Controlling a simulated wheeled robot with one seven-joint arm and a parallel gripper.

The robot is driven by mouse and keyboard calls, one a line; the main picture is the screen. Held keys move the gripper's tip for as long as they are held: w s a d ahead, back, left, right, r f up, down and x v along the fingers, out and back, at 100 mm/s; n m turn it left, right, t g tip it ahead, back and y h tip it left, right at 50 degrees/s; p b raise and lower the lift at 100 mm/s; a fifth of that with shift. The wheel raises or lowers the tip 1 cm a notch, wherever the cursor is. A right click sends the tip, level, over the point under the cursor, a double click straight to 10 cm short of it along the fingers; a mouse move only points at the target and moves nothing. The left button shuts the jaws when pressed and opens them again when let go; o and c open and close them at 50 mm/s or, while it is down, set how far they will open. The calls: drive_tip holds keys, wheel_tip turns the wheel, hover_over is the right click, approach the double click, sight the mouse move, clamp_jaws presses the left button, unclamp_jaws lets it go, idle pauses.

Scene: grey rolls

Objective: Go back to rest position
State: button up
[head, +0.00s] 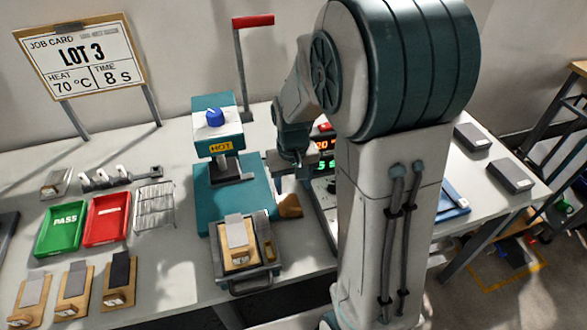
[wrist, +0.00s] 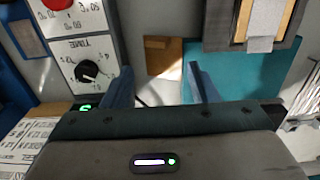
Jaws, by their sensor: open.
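My gripper (wrist: 160,86) is open in the wrist view, its two blue fingers apart with nothing between them. In the head view my gripper (head: 292,178) hangs over the bench between the teal press (head: 218,132) and the control box (head: 326,165), partly hidden by my own arm. The control box shows a lit red and green display. In the wrist view the TIME dial (wrist: 90,70) is left of the fingers, and a wooden piece (wrist: 163,57) lies on the bench beyond them.
A tray (head: 250,285) with a wooden block and grey strip sits before the press. Green PASS (head: 61,231) and red (head: 107,219) trays, a wire rack (head: 154,207) and several wooden blocks stand left. Dark boxes (head: 511,176) lie right. A red-topped post (head: 240,70) rises behind.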

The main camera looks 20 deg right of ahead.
drive_tip(key=s+r+t, duration=0.3)
drive_tip(key=s+r, duration=0.8)
drive_tip(key=s, duration=0.3)
drive_tip(key=shift+s, duration=0.15)
idle(1.1)
